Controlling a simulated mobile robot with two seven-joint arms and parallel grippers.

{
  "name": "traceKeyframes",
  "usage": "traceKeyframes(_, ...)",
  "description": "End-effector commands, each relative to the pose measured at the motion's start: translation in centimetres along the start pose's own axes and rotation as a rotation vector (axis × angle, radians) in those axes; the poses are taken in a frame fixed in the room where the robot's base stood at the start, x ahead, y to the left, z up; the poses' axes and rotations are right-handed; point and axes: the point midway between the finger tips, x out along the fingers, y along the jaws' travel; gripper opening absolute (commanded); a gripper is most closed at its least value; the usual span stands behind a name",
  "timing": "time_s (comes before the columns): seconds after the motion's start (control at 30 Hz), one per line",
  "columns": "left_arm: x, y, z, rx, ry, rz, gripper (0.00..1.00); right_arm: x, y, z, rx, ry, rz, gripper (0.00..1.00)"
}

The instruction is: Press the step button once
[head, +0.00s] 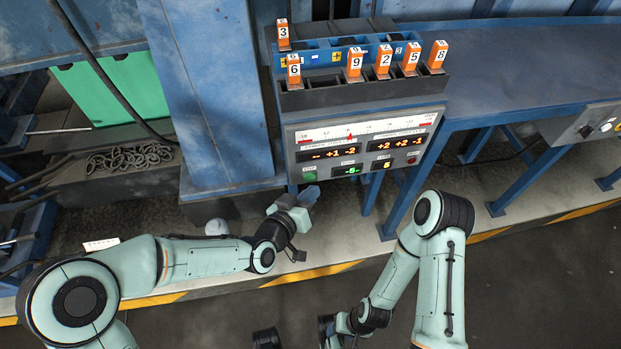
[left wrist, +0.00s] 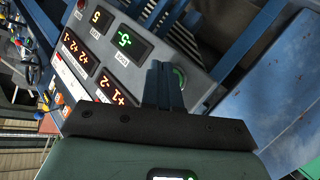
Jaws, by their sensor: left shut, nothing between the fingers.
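The console panel (head: 365,140) carries a round green button (head: 309,175) at its lower left and a small red button (head: 412,160) at its right. Their labels are too small to read. My left gripper (head: 308,196) is shut and empty, its blue fingertips just below the green button in the head view. In the left wrist view the shut fingers (left wrist: 164,86) partly cover the green button (left wrist: 180,76); I cannot tell whether they touch it. My right gripper (head: 328,328) is low at the bottom of the head view, and its fingers do not show clearly.
Numbered orange blocks, such as block 9 (head: 355,64), stand in the racks above the panel. Orange displays and a green display reading -5 (head: 347,170) are lit. A blue conveyor table (head: 500,70) is at right; a chain (head: 130,158) lies at left.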

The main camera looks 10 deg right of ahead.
Motion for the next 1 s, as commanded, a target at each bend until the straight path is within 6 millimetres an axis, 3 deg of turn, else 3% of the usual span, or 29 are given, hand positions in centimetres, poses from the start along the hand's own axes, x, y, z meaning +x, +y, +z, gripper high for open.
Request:
traceKeyframes(0.5, -3.3, 2.4, 2.5, 0.001, 0.0, 0.001, 0.0, 1.2, 0.4, -0.1, 0.001, -0.003, 0.001, 0.57)
traceKeyframes(1.0, -3.4, 2.4, 2.6, 0.0, 0.0, 0.0, 0.0, 1.3, 0.6, -0.2, 0.003, 0.0, 0.005, 0.57)
